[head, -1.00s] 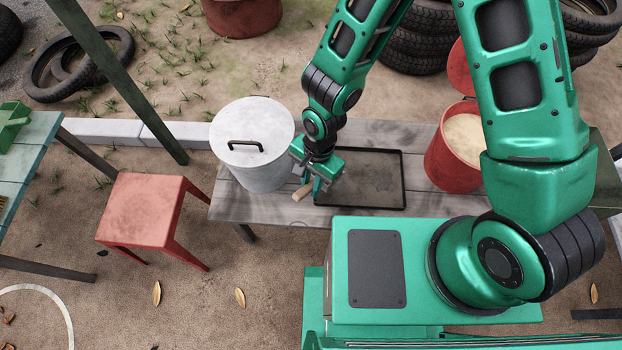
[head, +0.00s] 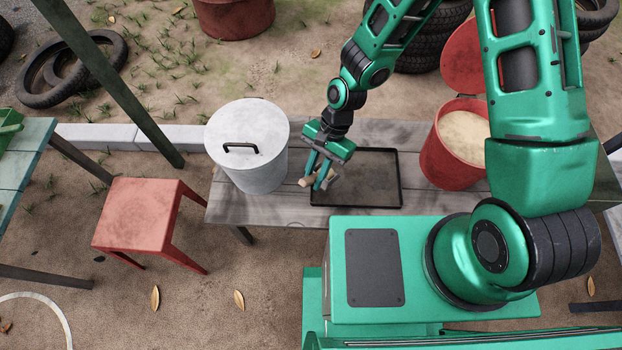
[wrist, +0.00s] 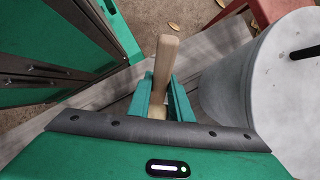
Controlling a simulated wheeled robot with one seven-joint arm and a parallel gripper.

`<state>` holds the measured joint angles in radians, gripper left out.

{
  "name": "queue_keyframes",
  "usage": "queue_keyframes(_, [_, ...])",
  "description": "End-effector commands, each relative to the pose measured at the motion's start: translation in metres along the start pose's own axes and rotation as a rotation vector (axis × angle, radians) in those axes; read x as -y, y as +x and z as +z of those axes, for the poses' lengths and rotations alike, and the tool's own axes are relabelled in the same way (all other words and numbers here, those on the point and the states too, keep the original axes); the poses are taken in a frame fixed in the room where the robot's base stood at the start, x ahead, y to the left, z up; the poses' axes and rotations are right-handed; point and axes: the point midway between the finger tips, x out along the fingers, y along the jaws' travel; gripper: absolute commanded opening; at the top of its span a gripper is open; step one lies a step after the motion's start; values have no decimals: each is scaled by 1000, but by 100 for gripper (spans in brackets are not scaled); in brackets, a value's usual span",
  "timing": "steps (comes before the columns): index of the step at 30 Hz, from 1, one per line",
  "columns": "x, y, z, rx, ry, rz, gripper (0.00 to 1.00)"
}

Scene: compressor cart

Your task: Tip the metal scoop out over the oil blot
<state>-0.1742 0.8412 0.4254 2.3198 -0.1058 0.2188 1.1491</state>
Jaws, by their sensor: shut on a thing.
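My gripper (head: 318,182) is shut on the wooden handle of the metal scoop (head: 306,182), above the bench by the left edge of a shallow black tray. In the wrist view the pale handle (wrist: 166,60) stands up between the fingers (wrist: 161,103). The scoop's metal bowl is hidden behind the fingers and palm, so its tilt and contents cannot be told. I cannot make out a distinct oil blot. The black tray (head: 400,181) has a dark brownish inside, partly covered by my gripper.
A lidded white bin (head: 250,172) stands close left of my gripper. An open red bucket (head: 445,162) of pale grainy material stands right of the tray. Both are on the grey wooden bench (head: 240,212). A red stool (head: 140,215) is at the left, before the bench.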

Motion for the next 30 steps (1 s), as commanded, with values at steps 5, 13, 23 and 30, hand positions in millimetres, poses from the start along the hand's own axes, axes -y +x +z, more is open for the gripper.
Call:
queue_keyframes(5, [0,-11,-7,92,5,-2,0])
queue_keyframes(13, [1,-26,-17,218,3,-3,0])
queue_keyframes(23, [0,-44,-31,359,2,-3,0])
queue_keyframes(30, [0,-56,-41,458,1,-2,0])
